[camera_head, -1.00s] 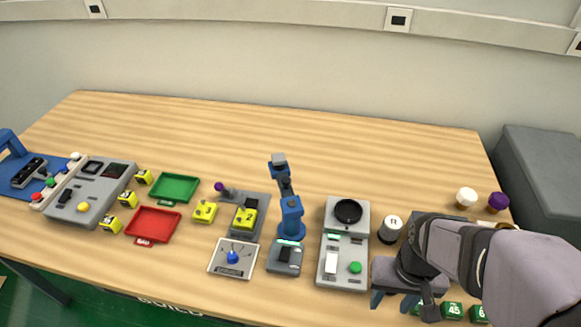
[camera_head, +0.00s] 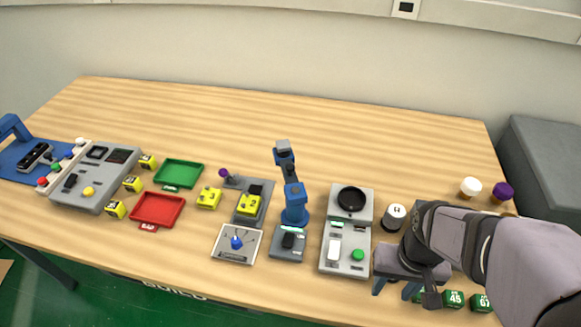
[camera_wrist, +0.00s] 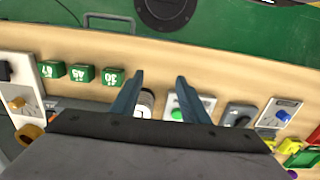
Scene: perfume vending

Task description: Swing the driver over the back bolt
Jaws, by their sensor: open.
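A blue post with a jointed arm and grey head (camera_head: 289,185) stands mid-table and looks like the driver. Its arm leans up and slightly left, toward the back. A grey fixture (camera_head: 262,207) to its left holds a yellow block (camera_head: 249,203). No bolt can be made out clearly at this size. My gripper (camera_head: 400,288) is open and empty, right of these, near the front edge. In the wrist view its open fingers (camera_wrist: 159,80) point toward the table edge.
A grey station with a black round dish (camera_head: 351,199) and a white canister (camera_head: 394,217) stand between the post and my gripper. Green blocks (camera_head: 454,299) lie right of it. Red tray (camera_head: 157,210) and green tray (camera_head: 179,174) are left. The table's back strip is clear.

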